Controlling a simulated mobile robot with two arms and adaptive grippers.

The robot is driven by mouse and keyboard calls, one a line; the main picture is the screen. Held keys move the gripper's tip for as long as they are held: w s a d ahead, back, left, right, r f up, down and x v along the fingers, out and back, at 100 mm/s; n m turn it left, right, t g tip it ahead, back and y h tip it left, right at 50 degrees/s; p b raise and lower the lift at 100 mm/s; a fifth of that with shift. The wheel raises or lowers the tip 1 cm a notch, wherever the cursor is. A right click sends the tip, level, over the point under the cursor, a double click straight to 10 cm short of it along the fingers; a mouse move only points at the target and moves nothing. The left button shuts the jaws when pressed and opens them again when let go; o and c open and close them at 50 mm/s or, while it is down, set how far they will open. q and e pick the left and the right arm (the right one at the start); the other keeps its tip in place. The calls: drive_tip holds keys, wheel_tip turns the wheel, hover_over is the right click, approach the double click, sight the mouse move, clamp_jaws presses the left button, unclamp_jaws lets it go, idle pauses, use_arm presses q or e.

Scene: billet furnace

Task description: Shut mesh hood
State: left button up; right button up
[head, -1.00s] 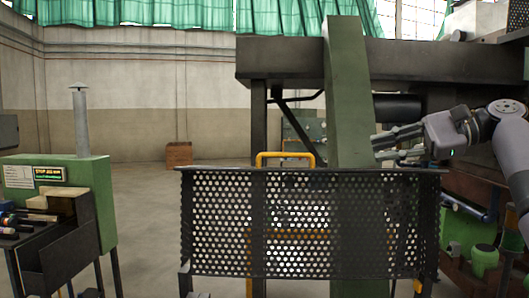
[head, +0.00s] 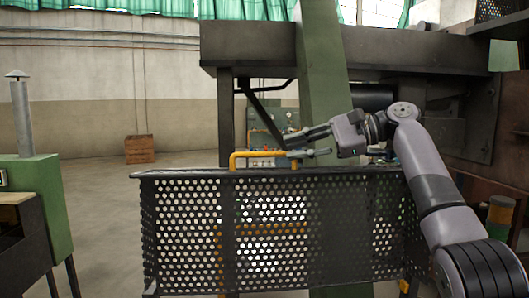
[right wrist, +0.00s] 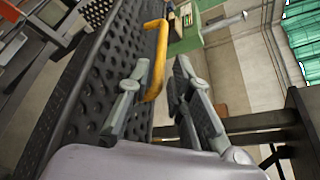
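The mesh hood (head: 335,225) is a black perforated panel standing upright across the middle of the head view. It also shows at the left of the right wrist view (right wrist: 85,95). A yellow bar handle (head: 233,158) rises from its top edge. My right gripper (head: 297,147) is open and empty at the right end of the handle, just above the hood's top edge. In the right wrist view the handle (right wrist: 160,55) shows between the two spread fingers, nearer the left one; contact cannot be told. My left gripper is not in view.
A green slanted post (head: 322,80) and a dark overhead beam (head: 420,55) stand behind the hood. A green machine with a chimney (head: 35,190) is at the left. A wooden crate (head: 139,149) sits by the far wall. The floor between is clear.

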sight(273, 153)
drive_tip(key=p+x, duration=0.2)
drive_tip(key=x, duration=0.4)
drive_tip(key=shift+a+r, duration=0.1)
drive_tip(key=shift+a, duration=0.15)
drive_tip(key=shift+x, duration=0.75)
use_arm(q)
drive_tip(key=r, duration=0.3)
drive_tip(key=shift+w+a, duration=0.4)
use_arm(e)
drive_tip(key=shift+c, duration=0.2)
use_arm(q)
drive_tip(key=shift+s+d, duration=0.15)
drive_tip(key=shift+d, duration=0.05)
use_arm(e)
drive_tip(key=shift+d, duration=0.1)
clamp_jaws()
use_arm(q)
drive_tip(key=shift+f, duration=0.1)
